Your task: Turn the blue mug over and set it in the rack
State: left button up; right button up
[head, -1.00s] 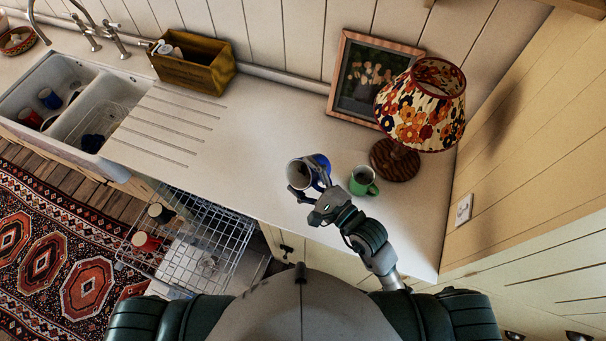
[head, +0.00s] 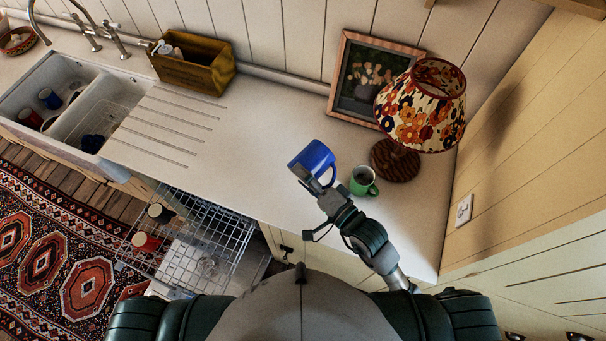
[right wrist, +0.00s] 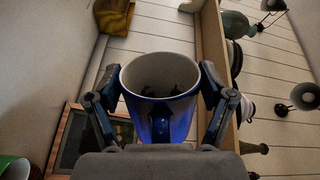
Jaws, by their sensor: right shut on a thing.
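The blue mug (head: 315,156) is held above the counter at the centre of the head view. My right gripper (head: 313,174) is shut on it. In the head view its blue outside shows and its inside is out of sight; it looks tipped over, though the exact tilt is hard to tell. In the right wrist view, the fingers (right wrist: 157,85) grip both sides of the mug (right wrist: 160,105), with its pale, open mouth and its handle towards the camera. The wire rack (head: 226,222) is pulled out below the counter at lower left. My left gripper is not in view.
A green mug (head: 363,181) stands close right of the gripper, before a lamp (head: 420,108) and a picture frame (head: 336,88). Counter left of the mug is clear.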

jog(key=n, duration=0.6)
jog(key=shift+n, duration=0.4)
jog(key=n, duration=0.7)
jog(key=shift+m, duration=0.3)
